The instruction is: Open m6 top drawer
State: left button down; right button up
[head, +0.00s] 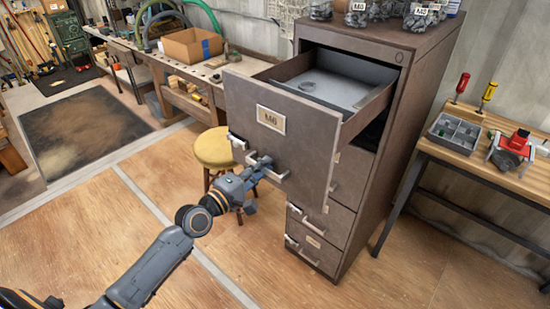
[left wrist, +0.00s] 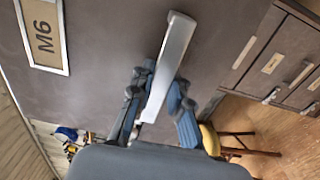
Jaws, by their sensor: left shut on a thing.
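The top drawer (head: 293,149) of the brown filing cabinet (head: 415,120) is pulled well out, and its label reads M6. Its front also fills much of the left wrist view (left wrist: 110,60), with the M6 label (left wrist: 42,35) at the upper left. A small dark ring-like thing lies on the drawer's bare floor. My left gripper (head: 258,166) is at the drawer front below the label, shut on the drawer's silver handle (left wrist: 172,60), with a finger on each side of it. My right gripper is not in view.
Lower drawers (head: 318,235) of the cabinet are closed. A yellow-topped stool (head: 213,147) stands close behind my left gripper. A wooden table (head: 463,153) with a grey tray (head: 454,132) stands right of the cabinet. The floor in front is clear.

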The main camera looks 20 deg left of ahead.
pick_arm(q)
jog(key=v, duration=0.4)
dwell(0.3)
jog(key=c, duration=1.2)
grip_release()
jog(key=v, duration=1.2)
jog(key=shift+s, duration=0.1)
